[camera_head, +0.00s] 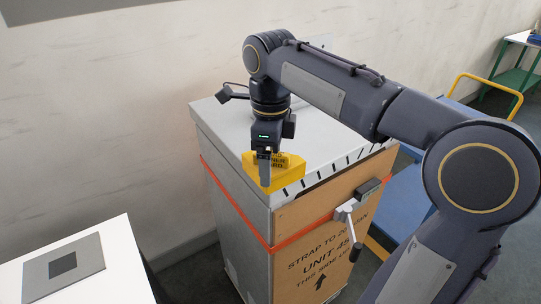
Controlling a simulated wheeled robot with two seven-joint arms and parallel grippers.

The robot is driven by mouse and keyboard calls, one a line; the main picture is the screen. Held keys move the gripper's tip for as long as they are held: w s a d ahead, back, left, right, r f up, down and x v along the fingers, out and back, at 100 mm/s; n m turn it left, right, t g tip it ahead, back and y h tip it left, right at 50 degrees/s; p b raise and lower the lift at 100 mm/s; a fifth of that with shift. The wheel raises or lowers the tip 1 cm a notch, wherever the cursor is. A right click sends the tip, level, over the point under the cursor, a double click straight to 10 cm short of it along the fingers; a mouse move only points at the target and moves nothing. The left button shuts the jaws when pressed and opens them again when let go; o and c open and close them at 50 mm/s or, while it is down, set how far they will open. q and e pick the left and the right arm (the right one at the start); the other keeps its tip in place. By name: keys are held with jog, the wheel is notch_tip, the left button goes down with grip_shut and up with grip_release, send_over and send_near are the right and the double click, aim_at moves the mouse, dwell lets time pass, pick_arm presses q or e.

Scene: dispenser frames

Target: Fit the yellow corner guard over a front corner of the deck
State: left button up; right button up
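The yellow corner guard (289,176) is at the near front corner of the deck (322,147), the pale grey top of a tall crate. It has dark lettering, partly covered by my gripper. My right gripper (264,170) points down onto the guard from above, with a finger in front of its yellow face. It looks shut on the guard, though the other finger is hidden. A pale strip of deck edge shows below the guard. I cannot tell whether the guard touches the deck or is just above it. My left gripper is not in view.
An orange strap (291,240) runs around the crate, with a buckle and lever (349,212) on its front. A white table (119,262) with a grey plate (66,266) stands at lower left. A blue cart with a yellow handle (489,79) stands right, partly behind my arm.

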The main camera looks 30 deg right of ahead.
jog(key=shift+f, duration=0.25)
dwell(0.3)
jog(key=shift+f+b, duration=1.5)
jog(key=shift+f, duration=0.5)
jog(key=o, duration=0.9)
notch_tip(320, 180, up, 8)
jog(key=shift+f, duration=0.1)
